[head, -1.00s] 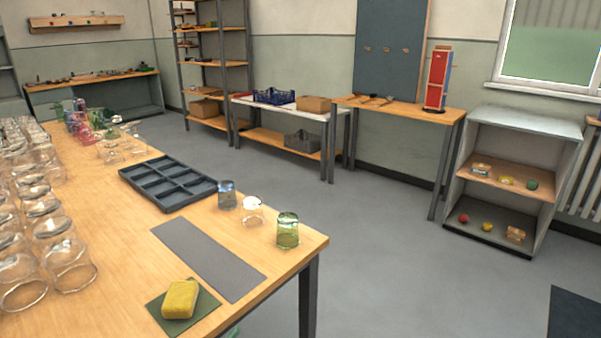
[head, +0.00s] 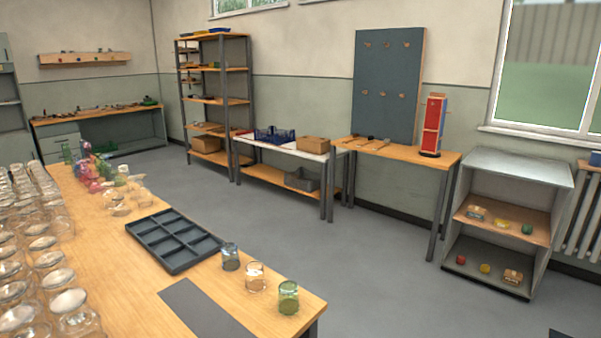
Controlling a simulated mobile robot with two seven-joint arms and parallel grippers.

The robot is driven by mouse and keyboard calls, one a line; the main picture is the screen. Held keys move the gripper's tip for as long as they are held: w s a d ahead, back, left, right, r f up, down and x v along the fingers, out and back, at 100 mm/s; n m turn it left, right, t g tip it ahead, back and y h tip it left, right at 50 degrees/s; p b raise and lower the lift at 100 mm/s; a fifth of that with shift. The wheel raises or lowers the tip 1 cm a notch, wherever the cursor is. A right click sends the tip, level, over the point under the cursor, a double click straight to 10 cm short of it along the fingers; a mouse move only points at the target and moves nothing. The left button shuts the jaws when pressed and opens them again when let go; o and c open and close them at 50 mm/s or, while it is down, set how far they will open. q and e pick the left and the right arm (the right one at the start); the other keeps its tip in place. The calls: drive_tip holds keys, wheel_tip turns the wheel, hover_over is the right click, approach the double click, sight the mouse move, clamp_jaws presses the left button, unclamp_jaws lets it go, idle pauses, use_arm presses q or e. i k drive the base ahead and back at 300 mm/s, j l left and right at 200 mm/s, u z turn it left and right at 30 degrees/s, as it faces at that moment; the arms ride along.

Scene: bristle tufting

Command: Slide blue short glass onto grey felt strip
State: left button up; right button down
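The blue short glass (head: 230,257) stands on the wooden table just right of the dark compartment tray. The grey felt strip (head: 207,311) lies flat on the table in front of it, its near end cut off by the bottom of the picture. The glass is off the strip, apart from it on the far side. A clear, slightly orange-tinted glass (head: 255,277) and a green glass (head: 288,297) stand in a row to its right. Neither of my grippers shows in the head view.
The dark compartment tray (head: 174,240) looks empty. Many clear glasses (head: 40,262) crowd the table's left side, with coloured glasses (head: 92,172) at the far end. The table's right edge is close to the green glass. Grey floor (head: 400,285) is open beyond.

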sight(230, 257)
drive_tip(key=i+l+z, duration=1)
drive_tip(key=i, duration=0.3)
drive_tip(key=i+z, duration=0.35)
drive_tip(key=i+u, duration=0.45)
drive_tip(key=i, duration=0.15)
drive_tip(key=i+l+u, duration=0.2)
drive_tip(key=i+u, duration=0.25)
drive_tip(key=i, duration=0.15)
drive_tip(key=i+j+u, duration=0.1)
drive_tip(key=i+u, duration=0.45)
drive_tip(key=u, duration=0.25)
drive_tip(key=i+l+u, duration=0.1)
drive_tip(key=i+u, duration=0.5)
drive_tip(key=u, duration=0.25)
drive_tip(key=i+u, duration=0.2)
drive_tip(key=u, duration=0.2)
drive_tip(key=i+u, duration=0.15)
drive_tip(key=u, duration=0.3)
drive_tip(key=i+l+u, duration=0.1)
drive_tip(key=u, duration=0.3)
drive_tip(key=i+l+u, duration=0.2)
drive_tip(key=u, duration=0.2)
drive_tip(key=i+l+u, duration=0.35)
drive_tip(key=k+j, duration=0.1)
